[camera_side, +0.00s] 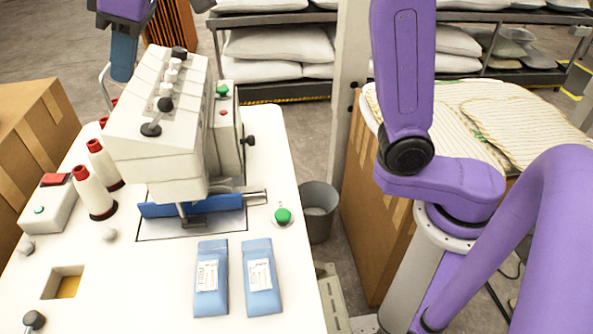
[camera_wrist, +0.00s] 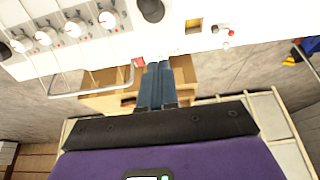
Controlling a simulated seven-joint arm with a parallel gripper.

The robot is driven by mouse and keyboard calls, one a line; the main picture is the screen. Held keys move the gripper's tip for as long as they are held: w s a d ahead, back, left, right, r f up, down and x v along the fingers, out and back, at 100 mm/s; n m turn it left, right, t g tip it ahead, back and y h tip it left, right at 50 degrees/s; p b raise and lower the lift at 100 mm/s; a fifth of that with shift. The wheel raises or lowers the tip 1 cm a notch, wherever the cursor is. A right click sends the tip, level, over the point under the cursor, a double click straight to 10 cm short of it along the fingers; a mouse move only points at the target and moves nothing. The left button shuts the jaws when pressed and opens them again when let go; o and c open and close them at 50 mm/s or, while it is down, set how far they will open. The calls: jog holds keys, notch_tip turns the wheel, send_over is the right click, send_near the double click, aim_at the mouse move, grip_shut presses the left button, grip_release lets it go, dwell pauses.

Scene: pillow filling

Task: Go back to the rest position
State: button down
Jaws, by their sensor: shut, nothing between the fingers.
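My gripper (camera_side: 121,76) is at the upper left of the side view, raised beside the top of the white sewing machine (camera_side: 160,130). Its blue fingers point down and are together, with nothing between them. In the wrist view the shut fingers (camera_wrist: 160,65) are in the middle. Two blue packets with white labels, a left one (camera_side: 211,280) and a right one (camera_side: 261,280), lie side by side on the white table (camera_side: 150,300) in front of the machine, away from my gripper.
Thread cones (camera_side: 93,190) and a control box (camera_side: 47,205) stand left of the machine. A cardboard box (camera_side: 30,130) is farther left. A grey bin (camera_side: 318,210) stands right of the table. Shelves with white pillows (camera_side: 275,45) are behind.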

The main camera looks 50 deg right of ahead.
jog(key=s+d+f+n+g+h, duration=0.1)
jog(key=s+d+f, duration=0.8)
jog(key=s+d, duration=0.3)
jog(key=s+d+f+n+g+h, duration=0.1)
jog(key=s+d+f+n+g, duration=0.1)
jog(key=s+d+f, duration=0.8)
jog(key=s+d, duration=0.2)
jog(key=s, duration=0.5)
jog(key=shift+d+f+n+h, duration=0.15)
jog(key=shift+n+h, duration=0.15)
jog(key=shift+h, duration=0.1)
